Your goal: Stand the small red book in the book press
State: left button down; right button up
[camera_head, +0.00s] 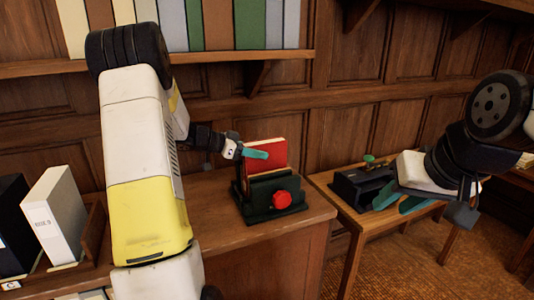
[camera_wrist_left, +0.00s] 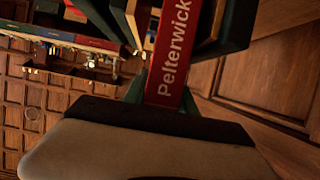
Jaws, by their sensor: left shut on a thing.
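The small red book (camera_head: 279,153) is upright at the book press (camera_head: 262,215), a dark green frame with a red knob (camera_head: 281,200). The book's lower part is hidden behind the press's front plate, so I cannot tell whether it touches the base. My left gripper (camera_head: 254,153) is shut on the book near its upper left edge. In the left wrist view the red spine (camera_wrist_left: 174,55), lettered "Pelterwick", runs between the green fingertips. My right gripper (camera_head: 400,198) is open and empty at the right, over or near the side table; its teal fingers are apart.
The press stands on a wooden cabinet top (camera_head: 215,190). A lower side table (camera_head: 350,215) to the right holds a dark box-like device (camera_head: 352,187). White and black binders (camera_head: 55,215) stand at the left. A shelf (camera_head: 210,57) of books runs above.

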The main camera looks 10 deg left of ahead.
pick_arm(q)
jog(key=shift+f, duration=0.1)
jog(key=c, duration=1)
grip_release()
jog(key=shift+f, duration=0.15)
